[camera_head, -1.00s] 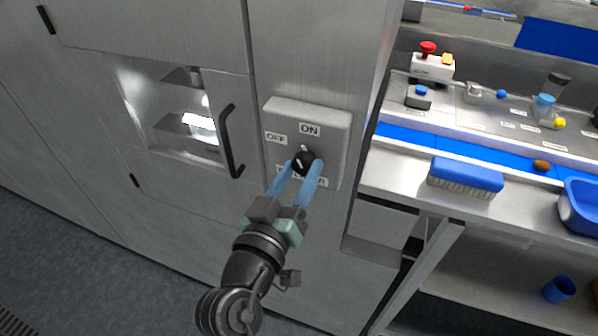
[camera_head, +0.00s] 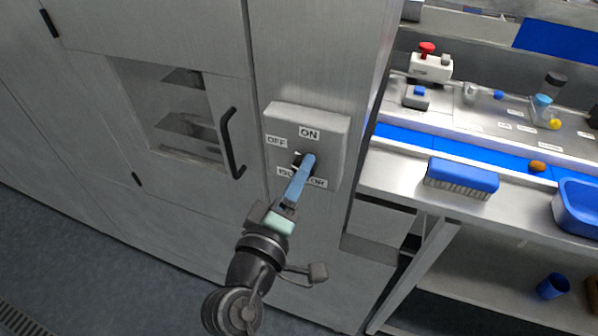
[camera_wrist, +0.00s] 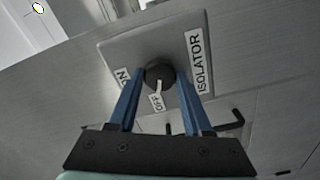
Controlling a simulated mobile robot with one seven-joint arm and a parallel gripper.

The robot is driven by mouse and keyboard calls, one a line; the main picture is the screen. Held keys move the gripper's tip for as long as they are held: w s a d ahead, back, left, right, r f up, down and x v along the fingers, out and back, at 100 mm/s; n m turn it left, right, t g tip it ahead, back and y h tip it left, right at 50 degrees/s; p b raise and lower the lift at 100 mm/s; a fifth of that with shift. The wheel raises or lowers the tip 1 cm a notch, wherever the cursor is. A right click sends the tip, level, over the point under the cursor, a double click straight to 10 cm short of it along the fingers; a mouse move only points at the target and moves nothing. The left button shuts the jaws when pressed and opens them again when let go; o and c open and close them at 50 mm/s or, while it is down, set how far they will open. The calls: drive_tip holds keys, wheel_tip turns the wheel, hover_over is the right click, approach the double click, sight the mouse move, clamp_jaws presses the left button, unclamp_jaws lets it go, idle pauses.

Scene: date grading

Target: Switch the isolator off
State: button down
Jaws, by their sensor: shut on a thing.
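The isolator is a grey box (camera_head: 335,130) on the steel cabinet face, labelled ON at the top, OFF at the left and ISOLATOR below. Its black round knob (camera_wrist: 156,71) shows in the wrist view between my fingers; its white pointer line is directed at the OFF label (camera_wrist: 157,101). My gripper (camera_head: 306,161) has blue fingers, turned so that one hides the other and most of the knob in the head view. In the wrist view my gripper (camera_wrist: 160,80) is shut on the knob, one finger on each side.
A cabinet door with a dark window (camera_head: 170,115) and black handle (camera_head: 231,143) is left of the isolator. At right are a bench with a blue brush (camera_head: 462,175), a blue tub (camera_head: 578,205), a belt (camera_head: 450,146) and a red-button box (camera_head: 430,68).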

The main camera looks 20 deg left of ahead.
drive_tip(key=shift+n, duration=0.3)
idle(0.4)
drive_tip(key=shift+c, duration=1.6)
unclamp_jaws()
drive_tip(key=shift+s, duration=0.1)
drive_tip(key=s+b, duration=0.5)
drive_tip(key=s, duration=0.8)
drive_tip(key=shift+b, duration=0.4)
drive_tip(key=shift+w, duration=0.1)
